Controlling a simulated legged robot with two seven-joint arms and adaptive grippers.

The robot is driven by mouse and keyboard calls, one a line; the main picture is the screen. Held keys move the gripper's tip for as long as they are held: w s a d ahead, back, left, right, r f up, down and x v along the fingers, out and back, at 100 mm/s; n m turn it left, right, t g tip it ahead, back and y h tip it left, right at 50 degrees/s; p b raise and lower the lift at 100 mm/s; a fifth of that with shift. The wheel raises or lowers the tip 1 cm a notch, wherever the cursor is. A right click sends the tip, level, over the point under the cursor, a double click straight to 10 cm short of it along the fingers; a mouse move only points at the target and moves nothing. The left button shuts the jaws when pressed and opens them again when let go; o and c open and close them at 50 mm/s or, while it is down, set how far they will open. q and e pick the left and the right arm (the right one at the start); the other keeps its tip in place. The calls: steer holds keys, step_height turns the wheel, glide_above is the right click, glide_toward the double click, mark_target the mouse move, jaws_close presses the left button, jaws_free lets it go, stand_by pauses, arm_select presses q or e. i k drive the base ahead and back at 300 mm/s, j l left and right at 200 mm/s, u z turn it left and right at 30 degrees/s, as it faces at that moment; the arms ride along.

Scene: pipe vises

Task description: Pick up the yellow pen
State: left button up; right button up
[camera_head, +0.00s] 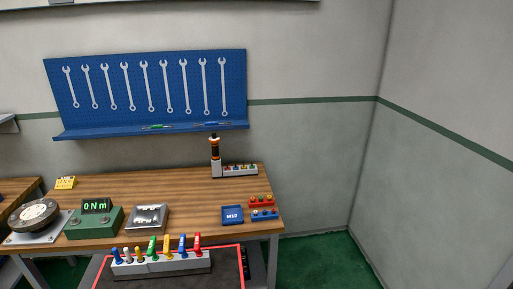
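A pale grey rack (160,267) at the bottom of the view holds a row of upright coloured items in blue, white, yellow, green and red. A taller yellow item (167,246) stands near the middle of the row, between a green one and a blue one. A shorter yellow item (139,254) stands further left. They are too small to tell which is a pen. Neither of my grippers is in view.
The rack stands on a dark, red-edged surface (228,264) before the wooden bench (182,195). On the bench are a green "0 Nm" display box (94,221), a metal tray (148,218), a blue M12 box (232,215) and small racks. Wrenches hang on a blue board (150,65).

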mark_target(141, 259)
steer(key=u, duration=1.55)
